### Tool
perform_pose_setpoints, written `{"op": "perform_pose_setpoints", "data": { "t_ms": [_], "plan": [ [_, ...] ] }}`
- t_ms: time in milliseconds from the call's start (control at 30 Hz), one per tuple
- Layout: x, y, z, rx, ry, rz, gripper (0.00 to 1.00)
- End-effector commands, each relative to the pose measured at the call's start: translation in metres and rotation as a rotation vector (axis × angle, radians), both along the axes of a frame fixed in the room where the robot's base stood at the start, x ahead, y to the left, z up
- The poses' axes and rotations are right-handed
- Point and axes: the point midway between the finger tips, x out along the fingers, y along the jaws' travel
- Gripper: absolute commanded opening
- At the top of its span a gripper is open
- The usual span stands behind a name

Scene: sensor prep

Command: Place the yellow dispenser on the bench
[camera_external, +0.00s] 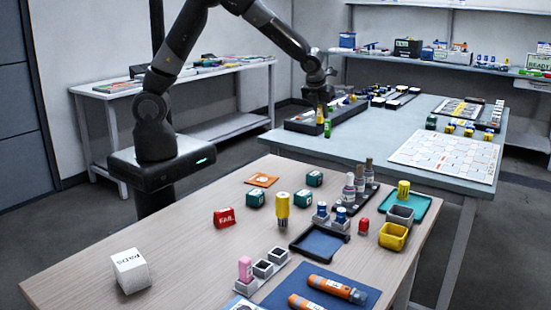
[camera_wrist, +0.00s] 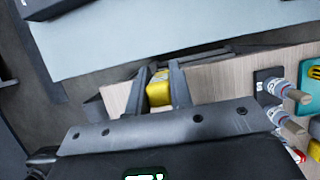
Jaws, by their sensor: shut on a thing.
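My gripper (camera_external: 322,103) is shut on a yellow dispenser (camera_external: 320,116) near the front left edge of the grey-blue bench (camera_external: 375,150). In the wrist view the dispenser (camera_wrist: 159,88) sits between the two fingers, and only its yellow end shows. The wrist view shows the wooden table (camera_wrist: 210,84) behind the fingers and the grey-blue bench (camera_wrist: 130,40) above them. A small green item (camera_external: 327,129) shows just below the dispenser; I cannot tell whether they touch. I cannot tell whether the dispenser touches the bench.
A dark tray (camera_external: 300,126) with small items is beside my gripper on the bench. A white gridded board (camera_external: 447,156) lies at its right. The bench's middle is clear. On the wooden table stand a yellow item (camera_external: 283,209), a teal tray (camera_external: 424,206) and a white cube (camera_external: 130,270).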

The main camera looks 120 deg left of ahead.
Motion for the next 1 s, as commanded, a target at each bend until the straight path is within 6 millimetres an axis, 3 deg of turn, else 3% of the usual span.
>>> {"op": "perform_pose_setpoints", "data": {
  "t_ms": [167, 533, 767, 1000],
  "plan": [
    [-0.009, 0.023, -0.015, -0.001, 0.001, 0.005, 0.00],
    [-0.037, 0.096, -0.062, -0.001, 0.001, 0.002, 0.00],
    [-0.041, 0.108, -0.073, -0.001, 0.002, -0.001, 0.00],
    [-0.041, 0.108, -0.105, -0.001, 0.003, -0.002, 0.00]
  ]
}}
